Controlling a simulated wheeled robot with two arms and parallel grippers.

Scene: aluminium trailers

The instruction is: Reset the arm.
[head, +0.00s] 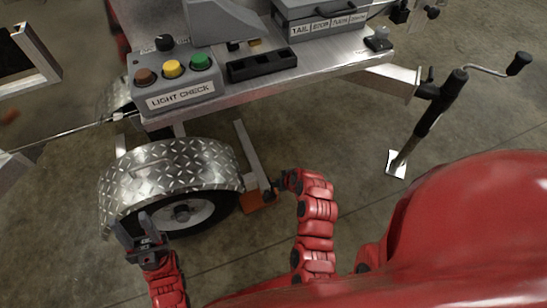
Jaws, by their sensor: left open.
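My left gripper (132,221) is at the lower left, in front of the trailer wheel. Its two grey fingers point up and stand apart, with nothing between them. My right arm, red and jointed, rises at the lower middle. Its dark end, the right gripper (277,188), is beside the wheel's fender and near an orange piece (258,203). Its fingers are too small and dark to tell open from shut.
An aluminium trailer carries a light check box (172,86) with brown, yellow and green buttons, a black tray (262,66) and a grey case (318,22). A diamond-plate fender (170,165) covers the wheel (183,214). A crank jack (432,118) stands right. Floor between is clear.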

